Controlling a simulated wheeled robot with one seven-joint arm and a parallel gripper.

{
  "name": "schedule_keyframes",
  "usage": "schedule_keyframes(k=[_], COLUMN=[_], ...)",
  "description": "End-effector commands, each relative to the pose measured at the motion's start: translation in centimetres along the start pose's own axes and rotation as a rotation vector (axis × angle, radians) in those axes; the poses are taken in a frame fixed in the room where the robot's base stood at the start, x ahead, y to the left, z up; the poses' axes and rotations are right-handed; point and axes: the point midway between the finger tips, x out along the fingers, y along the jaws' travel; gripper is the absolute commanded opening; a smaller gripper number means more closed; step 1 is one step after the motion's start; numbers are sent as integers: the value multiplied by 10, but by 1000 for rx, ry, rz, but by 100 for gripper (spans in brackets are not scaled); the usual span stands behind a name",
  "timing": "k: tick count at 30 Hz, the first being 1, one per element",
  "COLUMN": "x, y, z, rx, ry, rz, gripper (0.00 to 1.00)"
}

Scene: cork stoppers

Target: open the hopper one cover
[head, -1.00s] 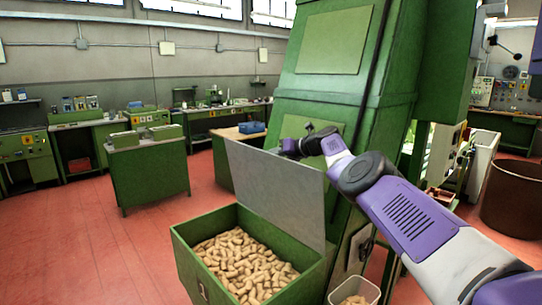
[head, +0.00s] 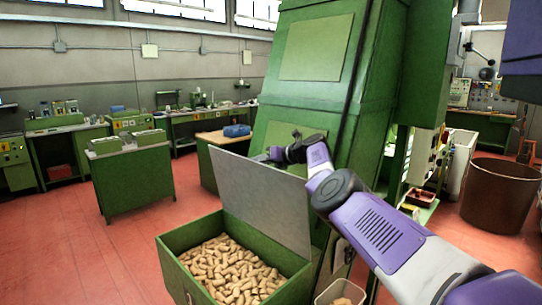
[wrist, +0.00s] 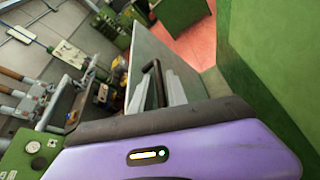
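The hopper is a green box (head: 185,240) full of corks (head: 235,270), at the lower middle of the head view. Its grey cover (head: 262,195) stands nearly upright along the far side, leaving the top open. My gripper (head: 266,157) is at the cover's top edge, partly hidden behind it. In the wrist view, a dark curved handle (wrist: 153,75) shows against the grey-green cover (wrist: 146,48), close in front of my gripper (wrist: 162,95). Pale finger-like parts show beside the handle. I cannot tell whether they grip it.
A tall green machine (head: 315,90) rises right behind the hopper. A small pale bin (head: 340,293) with corks stands at the hopper's right. A brown barrel (head: 497,195) is at the right. Red floor (head: 100,250) is clear at the left.

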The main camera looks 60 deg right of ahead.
Motion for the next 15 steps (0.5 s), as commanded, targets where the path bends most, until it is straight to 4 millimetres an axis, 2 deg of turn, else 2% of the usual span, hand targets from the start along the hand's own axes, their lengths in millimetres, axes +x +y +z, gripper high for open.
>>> schedule_keyframes(k=[15], x=[-47], y=[-1], z=[-2], rx=[-3], ry=[1], rz=[-5], gripper=[20])
